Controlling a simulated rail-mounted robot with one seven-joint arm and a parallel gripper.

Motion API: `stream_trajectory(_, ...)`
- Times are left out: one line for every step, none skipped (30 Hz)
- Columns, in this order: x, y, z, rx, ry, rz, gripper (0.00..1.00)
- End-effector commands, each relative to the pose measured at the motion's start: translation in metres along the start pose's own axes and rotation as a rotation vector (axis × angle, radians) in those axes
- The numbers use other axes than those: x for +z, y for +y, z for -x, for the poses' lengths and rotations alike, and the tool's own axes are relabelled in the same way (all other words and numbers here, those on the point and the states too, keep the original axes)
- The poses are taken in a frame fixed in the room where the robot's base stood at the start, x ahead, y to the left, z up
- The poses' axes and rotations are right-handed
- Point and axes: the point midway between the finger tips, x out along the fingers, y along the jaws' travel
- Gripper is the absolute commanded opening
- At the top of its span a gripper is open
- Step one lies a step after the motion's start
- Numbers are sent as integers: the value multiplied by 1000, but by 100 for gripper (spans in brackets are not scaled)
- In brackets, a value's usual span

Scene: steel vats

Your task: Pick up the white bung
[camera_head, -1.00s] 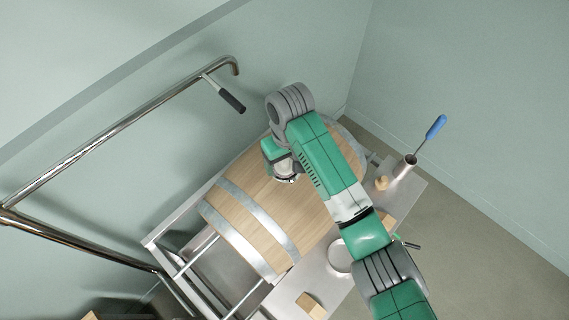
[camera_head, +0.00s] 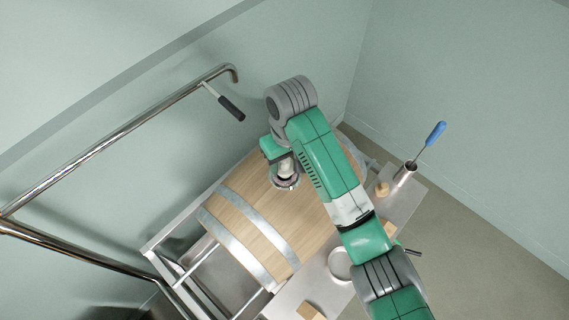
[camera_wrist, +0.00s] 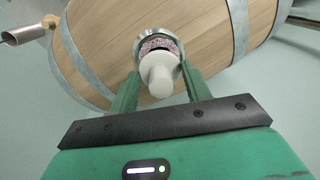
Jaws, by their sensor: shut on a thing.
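The white bung (camera_wrist: 159,78) is in the wrist view, between the two green fingers of my gripper (camera_wrist: 160,90), which is shut on it. Beyond the bung, a metal ring (camera_wrist: 141,42) with a dark, speckled inside shows on the wooden barrel (camera_wrist: 105,40). The bung's far end overlaps this ring in the picture; I cannot tell how far apart they are. In the head view my gripper (camera_head: 285,181) is over the top of the barrel (camera_head: 252,187), and the bung is largely hidden by it and my arm.
The barrel has metal hoops (camera_head: 262,222) and lies on a steel frame. A side shelf (camera_head: 300,288) holds a round dish (camera_head: 341,264), wooden blocks (camera_head: 311,311) and a metal cup (camera_head: 404,173) with a blue-handled tool (camera_head: 435,133). A steel pipe (camera_head: 120,130) with a dark-handled lever (camera_head: 231,108) runs at left.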

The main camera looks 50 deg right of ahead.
Motion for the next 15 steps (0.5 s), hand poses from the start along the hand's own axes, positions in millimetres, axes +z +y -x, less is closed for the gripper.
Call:
stream_trajectory(14, 1, 1, -4, -4, -5, 25)
stream_trajectory(20, 1, 2, -4, -3, -4, 25)
stream_trajectory(30, 2, 7, -3, -5, -6, 25)
stream_trajectory(37, 3, 10, -3, -5, -7, 25)
stream_trajectory(45, 3, 12, -3, -5, -8, 25)
stream_trajectory(55, 3, 14, -5, -4, -8, 25)
stream_trajectory(64, 4, 14, -5, -6, -9, 25)
stream_trajectory(72, 3, 15, -5, -5, -8, 25)
stream_trajectory(84, 3, 17, -7, -5, -9, 25)
stream_trajectory(93, 4, 17, -5, -5, -10, 25)
stream_trajectory(101, 4, 18, -7, -4, -10, 25)
stream_trajectory(111, 4, 18, -7, -4, -9, 25)
stream_trajectory(117, 4, 17, -7, -5, -10, 25)
stream_trajectory(123, 4, 18, -6, -4, -8, 25)
stream_trajectory(130, 4, 18, -7, -3, -8, 25)
